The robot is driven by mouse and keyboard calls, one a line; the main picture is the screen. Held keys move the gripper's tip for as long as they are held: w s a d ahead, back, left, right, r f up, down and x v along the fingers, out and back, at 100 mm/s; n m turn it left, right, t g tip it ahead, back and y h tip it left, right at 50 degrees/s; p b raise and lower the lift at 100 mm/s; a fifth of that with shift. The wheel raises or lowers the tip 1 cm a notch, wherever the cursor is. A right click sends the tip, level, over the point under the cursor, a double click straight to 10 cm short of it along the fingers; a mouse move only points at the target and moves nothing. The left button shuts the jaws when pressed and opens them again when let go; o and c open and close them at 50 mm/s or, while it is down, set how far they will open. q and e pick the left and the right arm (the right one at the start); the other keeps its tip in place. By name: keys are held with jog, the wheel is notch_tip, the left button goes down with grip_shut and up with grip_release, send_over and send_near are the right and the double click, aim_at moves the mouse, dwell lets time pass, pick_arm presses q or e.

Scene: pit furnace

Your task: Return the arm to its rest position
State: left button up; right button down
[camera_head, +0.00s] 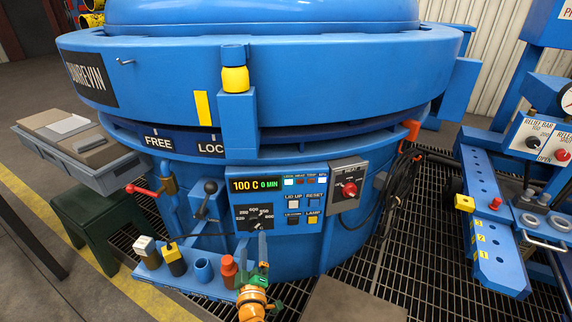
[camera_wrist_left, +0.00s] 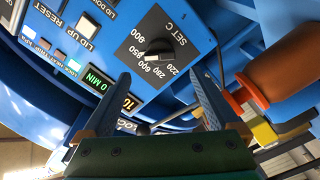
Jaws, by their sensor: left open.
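My left gripper (camera_head: 252,246) is in front of the blue furnace's control panel, just below the temperature dial (camera_head: 254,217). In the left wrist view, its two fingers (camera_wrist_left: 160,88) are apart with nothing between them. The black SET C dial (camera_wrist_left: 154,53) shows beyond the fingertips, apart from them as far as I can tell. The orange and green wrist (camera_head: 254,292) of my left arm shows at the bottom of the head view. My right gripper is not in view.
A blue shelf (camera_head: 192,285) with a red-brown handled item (camera_head: 228,268) and other pieces is close to my left wrist. A HEAT switch box (camera_head: 348,188), red lever (camera_head: 140,190) and black lever (camera_head: 208,190) are nearby. A blue stand (camera_head: 490,240) is at right.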

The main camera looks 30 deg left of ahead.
pick_arm(q)
jog(key=w+d+m+t+h, duration=0.2)
jog(key=w+d+m+h, duration=0.1)
jog(key=d+m+h, duration=0.5)
jog(key=s+d+f+m+g+h, duration=0.3)
jog(key=s+d+m+g+h, duration=0.35)
jog(key=s+d+m, duration=0.4)
jog(key=s+m+g+y, duration=0.1)
jog(key=s+g+y, duration=0.2)
jog(key=s+g, duration=0.55)
jog(key=s+f+t, duration=0.1)
jog(key=s+f, duration=0.2)
jog(key=f, duration=0.6)
jog(key=s+f, duration=0.3)
jog(key=f, duration=0.5)
jog(key=s+a+f, duration=0.1)
jog(key=s+f, duration=0.7)
jog(key=s, duration=0.2)
notch_tip(320, 180, up, 19)
jog(key=g+p, duration=0.1)
jog(key=p, duration=1.8)
jog(key=shift+s+a+f+m, duration=0.15)
jog(key=shift+s+a+m, duration=0.2)
jog(key=shift+s, duration=0.05)
